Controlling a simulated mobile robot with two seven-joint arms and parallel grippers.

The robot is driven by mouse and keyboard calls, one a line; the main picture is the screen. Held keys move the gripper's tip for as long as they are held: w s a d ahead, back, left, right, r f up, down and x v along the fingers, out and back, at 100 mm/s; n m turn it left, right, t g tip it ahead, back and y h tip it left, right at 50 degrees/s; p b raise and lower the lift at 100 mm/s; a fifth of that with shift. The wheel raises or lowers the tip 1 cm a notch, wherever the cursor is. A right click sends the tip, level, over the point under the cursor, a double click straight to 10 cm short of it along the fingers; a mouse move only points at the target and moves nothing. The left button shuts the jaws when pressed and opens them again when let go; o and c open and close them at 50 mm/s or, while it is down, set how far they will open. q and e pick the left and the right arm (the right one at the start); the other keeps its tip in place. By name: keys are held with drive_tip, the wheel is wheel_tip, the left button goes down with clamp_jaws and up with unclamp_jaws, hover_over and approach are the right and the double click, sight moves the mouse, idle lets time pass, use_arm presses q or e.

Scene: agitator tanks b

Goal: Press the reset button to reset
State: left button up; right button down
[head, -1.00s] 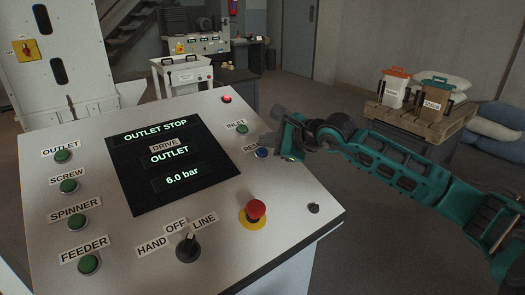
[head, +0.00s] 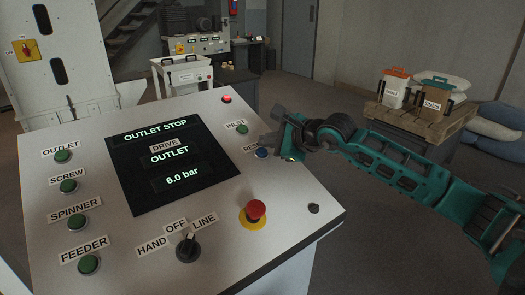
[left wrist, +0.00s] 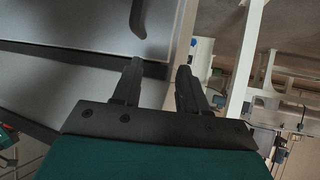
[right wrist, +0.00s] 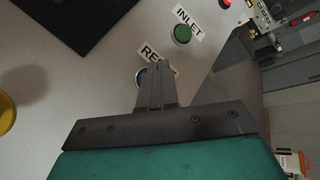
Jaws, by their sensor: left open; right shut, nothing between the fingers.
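The blue reset button (head: 262,153) sits on the right side of the sloped control panel, below the green INLET button (head: 242,129). Its label is partly covered by my right gripper (head: 268,140). In the right wrist view, my right gripper (right wrist: 156,66) is shut and empty, with its fingertips over the label. The blue button (right wrist: 140,77) shows only as a sliver beside the fingers. Whether the fingertips touch it cannot be told. My left gripper (left wrist: 158,68) is open and empty, away from the panel buttons.
The panel screen (head: 165,158) reads OUTLET STOP, DRIVE OUTLET, 6.0 bar. A red lamp (head: 227,99) is lit at the top right. A red emergency stop (head: 256,209) and a HAND/OFF/LINE selector (head: 187,247) are nearer. Green buttons line the left. A pallet table (head: 420,125) stands behind.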

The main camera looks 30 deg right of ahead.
drive_tip(key=shift+f, duration=0.1)
drive_tip(key=shift+f+b, duration=0.3)
drive_tip(key=shift+b, duration=0.2)
drive_tip(key=shift+w, duration=0.1)
idle(0.4)
